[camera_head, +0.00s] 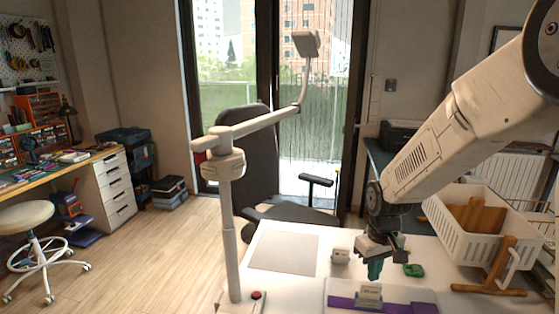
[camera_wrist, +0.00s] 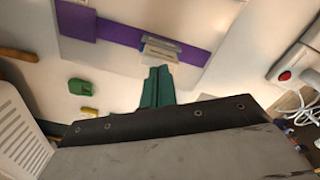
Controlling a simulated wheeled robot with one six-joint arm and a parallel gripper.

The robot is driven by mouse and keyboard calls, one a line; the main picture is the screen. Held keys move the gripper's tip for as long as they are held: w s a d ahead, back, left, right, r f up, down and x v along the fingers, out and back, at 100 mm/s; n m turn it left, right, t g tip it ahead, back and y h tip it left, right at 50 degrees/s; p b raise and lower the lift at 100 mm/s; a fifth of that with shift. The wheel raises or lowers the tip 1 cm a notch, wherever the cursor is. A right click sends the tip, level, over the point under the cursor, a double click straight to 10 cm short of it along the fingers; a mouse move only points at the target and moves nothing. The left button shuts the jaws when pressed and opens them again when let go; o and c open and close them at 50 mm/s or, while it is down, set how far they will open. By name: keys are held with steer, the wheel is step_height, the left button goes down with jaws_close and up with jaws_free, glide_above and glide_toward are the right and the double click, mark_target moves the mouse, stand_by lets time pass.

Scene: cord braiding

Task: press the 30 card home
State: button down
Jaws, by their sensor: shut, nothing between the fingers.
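A small pale card (camera_head: 371,291) stands in a holder on a purple strip (camera_head: 400,307) at the table's front edge; its number is too small to read. In the wrist view the card (camera_wrist: 160,46) shows just beyond my fingertips, over the purple strip (camera_wrist: 115,32). My gripper (camera_head: 375,270) has green fingers, pointing down, shut and empty, a little above and behind the card in the head view. In the wrist view the shut fingers (camera_wrist: 157,80) end close to the card. I cannot tell whether they touch it. How deep the card sits is hidden.
A green item (camera_head: 413,270) and a small white block (camera_head: 340,256) lie near my gripper. A white crate (camera_head: 475,247) and a wooden stand (camera_head: 489,290) are at right. A white post (camera_head: 230,240) and a red button (camera_head: 256,295) are at left. A grey mat (camera_head: 284,252) is clear.

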steer(key=shift+f, duration=1.3)
steer(key=shift+r, duration=0.1)
stand_by(0.3)
step_height(320, 180, up, 8)
stand_by(0.9)
steer(key=s+d+r+m, duration=0.1)
steer(key=s+r, duration=0.3)
steer(key=s, duration=0.5)
steer(key=s+d+r+m+t, duration=0.1)
steer(key=s+r, duration=0.3)
steer(key=s, duration=0.5)
steer(key=s+d+r+m, duration=0.1)
steer(key=s+r, duration=0.3)
steer(key=s, duration=0.6)
steer(key=shift+m, duration=0.4)
